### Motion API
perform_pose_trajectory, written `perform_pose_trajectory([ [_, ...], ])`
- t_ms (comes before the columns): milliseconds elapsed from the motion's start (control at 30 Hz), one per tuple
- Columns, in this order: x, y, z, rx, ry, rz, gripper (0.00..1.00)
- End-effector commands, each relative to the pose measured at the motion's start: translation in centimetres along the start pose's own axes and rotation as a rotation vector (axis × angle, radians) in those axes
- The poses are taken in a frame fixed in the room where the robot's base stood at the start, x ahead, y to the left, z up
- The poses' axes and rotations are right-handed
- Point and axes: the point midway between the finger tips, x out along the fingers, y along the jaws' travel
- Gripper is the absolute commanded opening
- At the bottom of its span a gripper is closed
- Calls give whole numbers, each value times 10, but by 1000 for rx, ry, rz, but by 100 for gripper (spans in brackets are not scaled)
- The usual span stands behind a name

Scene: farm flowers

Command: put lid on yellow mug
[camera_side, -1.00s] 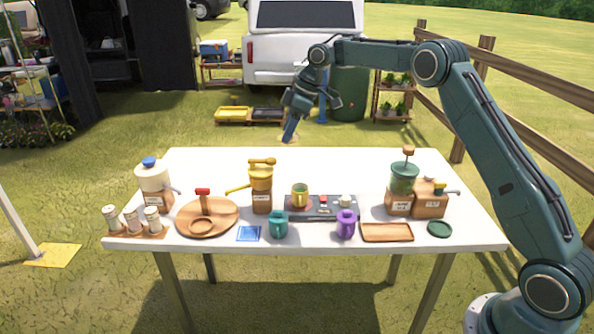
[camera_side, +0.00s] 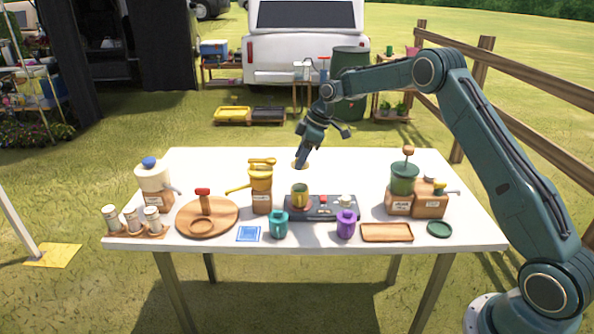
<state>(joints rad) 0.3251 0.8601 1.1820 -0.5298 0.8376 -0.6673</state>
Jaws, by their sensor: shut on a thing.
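The yellow mug (camera_side: 300,197) stands upright near the middle of the table, by the left end of a dark grey panel. Its top looks dark inside, and no lid sits on it. My gripper (camera_side: 301,163) points down behind the mug and above it in the picture, over the far part of the table. It is shut on a small tan disc (camera_side: 295,165), which looks like the lid. The fingertips partly cover the disc, and its height above the table is hard to tell.
A teal mug (camera_side: 279,226) and a purple mug (camera_side: 346,226) stand in front of the panel (camera_side: 322,215). A yellow grinder (camera_side: 261,184) is close left of the yellow mug. A green grinder (camera_side: 404,179) stands right. The table's back strip is mostly clear.

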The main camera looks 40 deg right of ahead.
Motion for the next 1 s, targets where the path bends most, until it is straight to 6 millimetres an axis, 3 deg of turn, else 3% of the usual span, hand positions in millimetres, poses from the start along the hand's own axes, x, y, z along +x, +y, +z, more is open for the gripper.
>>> perform_pose_trajectory([
  [367, 9, 0, 4, 2, -1, -1, 26],
  [1000, 48, -1, 20, 1, 0, -1, 26],
])
